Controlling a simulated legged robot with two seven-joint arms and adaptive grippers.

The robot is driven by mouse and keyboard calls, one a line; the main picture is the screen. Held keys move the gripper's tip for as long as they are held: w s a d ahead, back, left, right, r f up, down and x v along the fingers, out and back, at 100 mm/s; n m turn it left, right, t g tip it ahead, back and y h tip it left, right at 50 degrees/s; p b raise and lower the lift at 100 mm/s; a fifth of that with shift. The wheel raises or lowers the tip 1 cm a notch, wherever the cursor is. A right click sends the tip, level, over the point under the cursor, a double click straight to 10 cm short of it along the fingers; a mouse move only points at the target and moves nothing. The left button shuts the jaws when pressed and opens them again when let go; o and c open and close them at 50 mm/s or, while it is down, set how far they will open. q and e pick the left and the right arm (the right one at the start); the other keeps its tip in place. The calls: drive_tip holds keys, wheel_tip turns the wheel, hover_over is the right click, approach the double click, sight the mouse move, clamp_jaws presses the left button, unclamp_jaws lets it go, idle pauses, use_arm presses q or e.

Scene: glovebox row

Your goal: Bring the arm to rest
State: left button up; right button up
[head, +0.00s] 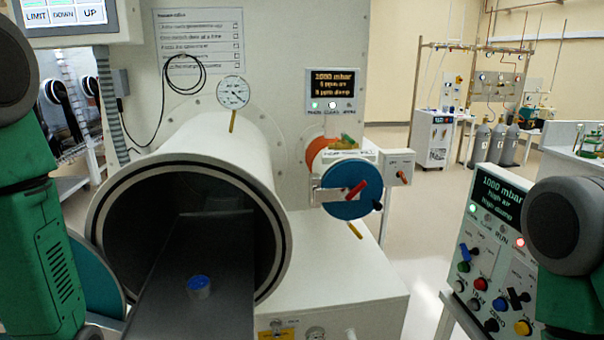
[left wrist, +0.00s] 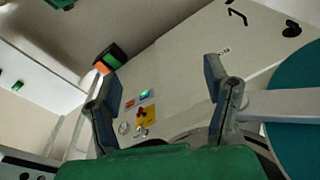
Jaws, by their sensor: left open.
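My left arm (head: 35,190) stands upright at the left edge of the head view, green with a dark grey joint. Its gripper is not visible there. In the left wrist view my left gripper (left wrist: 163,85) has its two dark fingers wide apart, with nothing between them. Part of my right arm (head: 572,240) shows at the right edge of the head view; its gripper is out of view.
A large white chamber (head: 190,145) stands open, with a dark tray (head: 165,290) sticking out and a blue-topped item (head: 198,287) on it. A smaller port has a blue door (head: 345,200). A control panel (head: 490,270) stands at right. A blue-green disc (left wrist: 293,115) lies close right of the left gripper.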

use_arm(q)
drive_tip(key=s+d+f+n+g, duration=0.1)
drive_tip(key=s+d+f, duration=0.1)
drive_tip(key=s+f, duration=0.45)
drive_tip(key=s+d+f+n, duration=0.1)
drive_tip(key=s+d+f, duration=0.25)
drive_tip(key=s, duration=0.55)
wheel_tip(320, 180, down, 17)
drive_tip(key=w+b, duration=0.2)
drive_tip(key=b, duration=1.5)
drive_tip(key=shift+w+d+m+h, duration=0.2)
drive_tip(key=shift+m+h, duration=0.1)
drive_tip(key=shift+m, duration=0.1)
use_arm(e)
wheel_tip(320, 180, down, 17)
drive_tip(key=shift+d+f, duration=0.2)
drive_tip(key=shift+d, duration=0.1)
use_arm(q)
drive_tip(key=shift+a+f, duration=0.2)
drive_tip(key=shift+a, duration=0.15)
use_arm(e)
drive_tip(key=shift+a+r, duration=0.1)
drive_tip(key=shift+a, duration=0.2)
use_arm(q)
drive_tip(key=shift+w+d, duration=0.1)
drive_tip(key=shift+d, duration=0.15)
use_arm(e)
drive_tip(key=shift+d, duration=0.25)
